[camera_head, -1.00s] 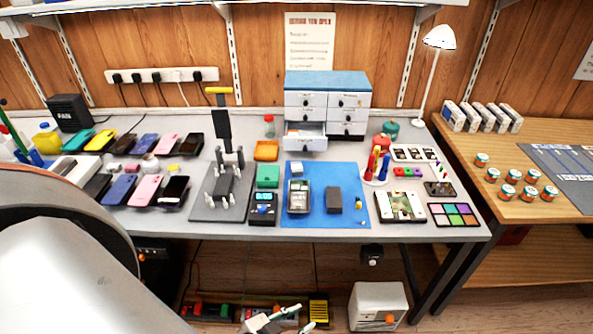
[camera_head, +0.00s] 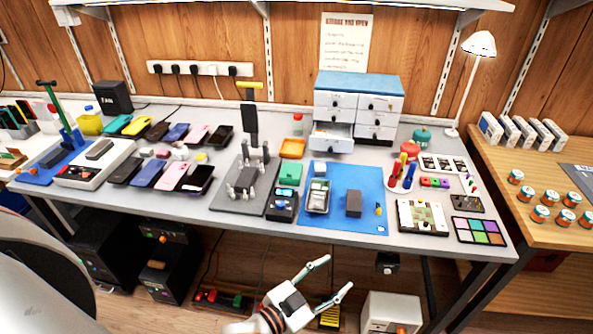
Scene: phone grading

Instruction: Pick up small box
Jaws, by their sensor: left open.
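A small dark grey box (camera_head: 353,203) lies on the blue mat (camera_head: 374,182) on the workbench. Several small white boxes (camera_head: 490,129) stand in a row on the wooden table at the right. Which of these the task names I cannot tell. My left gripper (camera_head: 335,275) is open and empty. In the picture it is below the bench's front edge, apart from all the boxes. My right gripper is not in view.
Several phones lie further left. A white drawer unit (camera_head: 357,108) with one drawer open stands behind. A white lamp (camera_head: 470,70) and a colour palette (camera_head: 478,230) are at the right.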

